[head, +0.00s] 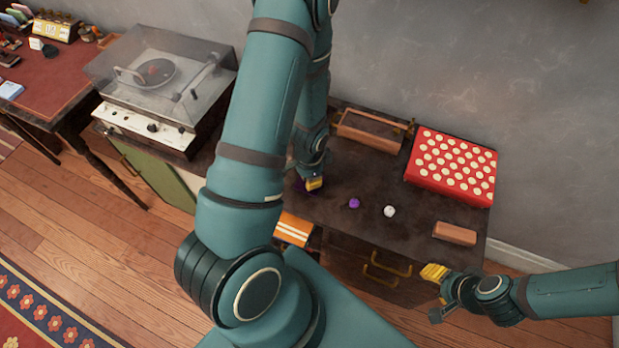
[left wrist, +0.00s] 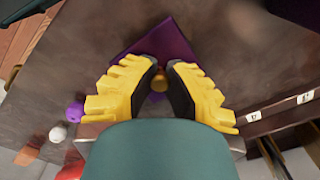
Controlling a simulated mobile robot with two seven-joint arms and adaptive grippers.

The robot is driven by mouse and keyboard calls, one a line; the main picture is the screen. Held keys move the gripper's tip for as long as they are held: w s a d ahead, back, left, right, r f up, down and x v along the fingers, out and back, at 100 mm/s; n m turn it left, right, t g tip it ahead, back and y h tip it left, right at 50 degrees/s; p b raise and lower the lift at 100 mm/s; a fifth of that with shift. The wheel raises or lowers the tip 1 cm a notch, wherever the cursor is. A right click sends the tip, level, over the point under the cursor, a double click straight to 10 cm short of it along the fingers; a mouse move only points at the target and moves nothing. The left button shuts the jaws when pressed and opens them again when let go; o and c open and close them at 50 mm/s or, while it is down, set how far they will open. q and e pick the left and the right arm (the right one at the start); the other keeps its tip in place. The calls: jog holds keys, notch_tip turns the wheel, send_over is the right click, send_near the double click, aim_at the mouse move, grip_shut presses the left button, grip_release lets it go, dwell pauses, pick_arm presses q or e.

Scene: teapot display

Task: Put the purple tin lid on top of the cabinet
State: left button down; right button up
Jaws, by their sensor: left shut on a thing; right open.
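The purple tin lid (left wrist: 150,42) is a flat purple square with a small gold knob (left wrist: 160,80) in the left wrist view. My left gripper (left wrist: 162,72) is shut on this knob, with one yellow finger on each side. In the head view only a purple sliver shows beside my left gripper (head: 314,183), and my arm hides the rest. The lid is over the dark top of the cabinet (head: 345,232); I cannot tell whether it touches. My right gripper (head: 438,290) is open and empty in front of the cabinet's right end.
A small purple piece (head: 354,203) and a white piece (head: 389,211) lie on the cabinet. A red dotted box (head: 452,167), a wooden caddy (head: 368,132) and a brown block (head: 454,233) are also there. A record player (head: 160,85) stands left.

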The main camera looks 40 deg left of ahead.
pick_arm(q)
jog(key=shift+f, duration=0.15)
jog(key=c, duration=1.1)
grip_release()
jog(key=shift+o, duration=0.2)
jog(key=shift+r, duration=0.45)
notch_tip(320, 180, up, 12)
jog(key=f+p, duration=0.1)
jog(key=p, duration=0.2)
jog(key=d+f+n, duration=0.1)
jog(key=d, duration=0.2)
jog(key=d+f+n+h, duration=0.1)
jog(key=d+f, duration=0.1)
jog(key=d, duration=0.2)
jog(key=d+f+h, duration=0.1)
jog(key=d+f, duration=0.1)
jog(key=d, duration=0.1)
jog(key=shift+w+d+f+n+t, duration=0.2)
jog(key=shift+d+n+t, duration=0.1)
jog(key=shift+n+t, duration=0.1)
jog(key=d+f+n, duration=0.1)
jog(key=d, duration=0.2)
jog(key=s+d+f+n+h, duration=0.1)
jog(key=d+n, duration=0.1)
jog(key=d, duration=0.2)
jog(key=d+f+n+t+h, duration=0.1)
jog(key=d, duration=0.2)
jog(key=shift+s+d+f+n, duration=0.1)
jog(key=shift+s+d+n, duration=0.1)
jog(key=shift+s+n, duration=0.1)
